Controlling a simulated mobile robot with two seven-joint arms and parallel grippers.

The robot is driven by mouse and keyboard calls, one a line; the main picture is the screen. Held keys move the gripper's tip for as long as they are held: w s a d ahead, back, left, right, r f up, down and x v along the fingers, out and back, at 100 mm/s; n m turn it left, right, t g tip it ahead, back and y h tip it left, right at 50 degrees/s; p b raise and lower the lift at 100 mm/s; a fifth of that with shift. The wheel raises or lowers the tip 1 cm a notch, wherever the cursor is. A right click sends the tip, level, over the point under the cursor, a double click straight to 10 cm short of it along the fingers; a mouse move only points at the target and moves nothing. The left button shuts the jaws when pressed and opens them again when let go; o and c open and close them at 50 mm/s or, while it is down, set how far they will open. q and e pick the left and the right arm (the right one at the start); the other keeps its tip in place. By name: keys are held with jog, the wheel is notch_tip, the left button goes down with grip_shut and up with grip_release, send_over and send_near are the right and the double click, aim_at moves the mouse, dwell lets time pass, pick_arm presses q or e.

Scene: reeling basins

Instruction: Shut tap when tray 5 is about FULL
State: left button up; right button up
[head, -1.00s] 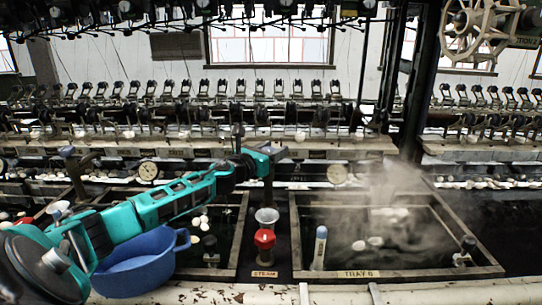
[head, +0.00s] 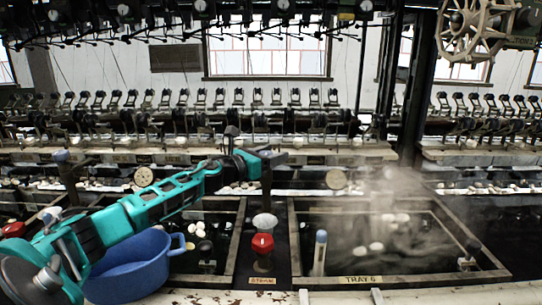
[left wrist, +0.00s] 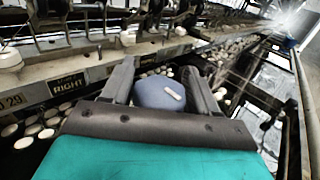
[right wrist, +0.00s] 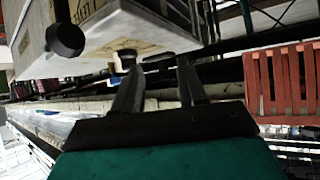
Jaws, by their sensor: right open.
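My left gripper (head: 268,158) is over the tap post (head: 267,186) behind the trays in the head view. In the left wrist view its fingers (left wrist: 160,85) sit on both sides of a blue-grey rounded tap knob (left wrist: 158,93) with a white mark, which fills the gap. In the head view the gripper hides this knob. The middle tray (head: 236,245), probably tray 5, holds dark water with a few pale cocoons; its label is not visible and its exact water level is unclear. My right gripper (right wrist: 160,85) is open and empty, outside the head view.
A blue pot (head: 128,268) stands in front of the middle tray. A red steam knob (head: 262,243) is between the trays. Steaming tray 6 (head: 375,281) is at right. Another tap (head: 66,170) stands at left. In the right wrist view a pale box (right wrist: 100,40) hangs close above the fingers.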

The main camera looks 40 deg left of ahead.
pick_arm(q)
jog(key=shift+o, duration=1.1)
jog(key=shift+s+a+f, duration=0.1)
jog(key=shift+s+f, duration=0.05)
jog(key=shift+s, duration=0.4)
jog(key=s+a, duration=0.1)
jog(key=s, duration=1)
jog(key=shift+s, duration=0.4)
